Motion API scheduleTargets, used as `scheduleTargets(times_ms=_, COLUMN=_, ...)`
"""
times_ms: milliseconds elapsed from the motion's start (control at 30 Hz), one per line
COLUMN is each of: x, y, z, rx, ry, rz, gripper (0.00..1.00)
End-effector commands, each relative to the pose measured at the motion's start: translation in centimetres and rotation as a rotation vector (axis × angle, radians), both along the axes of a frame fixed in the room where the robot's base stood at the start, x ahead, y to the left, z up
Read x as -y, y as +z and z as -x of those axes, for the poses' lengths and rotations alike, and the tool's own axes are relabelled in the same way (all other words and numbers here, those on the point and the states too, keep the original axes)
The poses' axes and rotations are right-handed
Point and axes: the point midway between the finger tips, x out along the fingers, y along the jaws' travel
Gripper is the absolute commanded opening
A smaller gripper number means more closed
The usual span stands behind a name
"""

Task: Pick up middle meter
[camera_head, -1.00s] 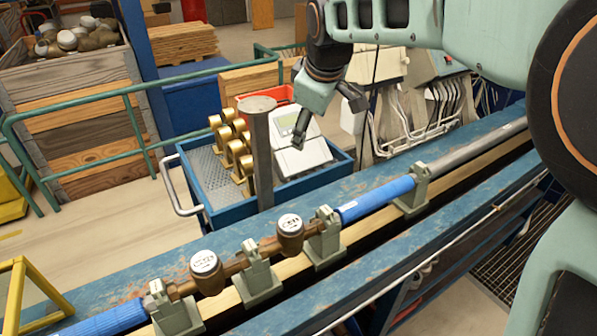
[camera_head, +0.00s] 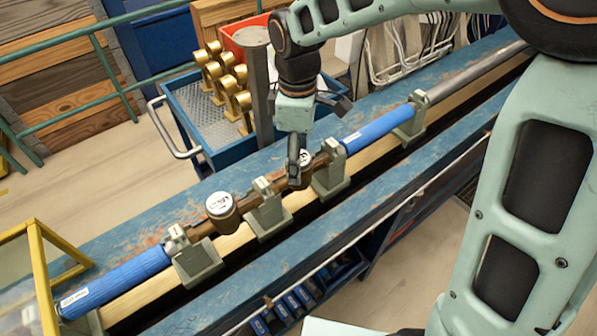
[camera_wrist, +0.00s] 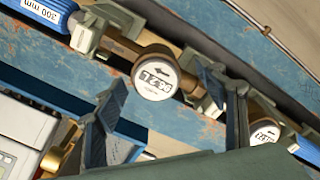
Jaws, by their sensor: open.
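Two brown water meters with white round faces sit in line on the bench. The right-hand meter (camera_head: 304,157) is partly hidden behind my gripper (camera_head: 298,150). The left-hand meter (camera_head: 220,205) is in full view and clear of the gripper. In the wrist view one meter (camera_wrist: 155,77) faces the camera between the spread fingers of my gripper (camera_wrist: 175,90), with gaps beside it. The other meter (camera_wrist: 264,133) is at the lower right, beyond the right finger. My gripper is open and holds nothing. I cannot tell which meter is called the middle one.
Grey-green clamps (camera_head: 268,213) and blue tubes (camera_head: 378,130) stand in line with the meters on the blue bench (camera_head: 130,235). A blue cart (camera_head: 205,150) with brass parts and a grey post (camera_head: 259,95) are close behind. A yellow frame (camera_head: 40,260) is at the left.

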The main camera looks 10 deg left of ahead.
Motion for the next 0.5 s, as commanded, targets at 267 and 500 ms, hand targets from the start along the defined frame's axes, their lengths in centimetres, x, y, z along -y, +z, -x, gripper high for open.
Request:
scheduleTargets(times_ms=267, x=0.2, y=-2.7, z=-0.2, rx=-0.003, ry=-0.001, rz=0.0, gripper=0.65)
scheduleTargets(times_ms=500, x=0.2, y=-5.6, z=-0.4, rx=-0.001, ry=0.0, rz=-0.001, gripper=0.65)
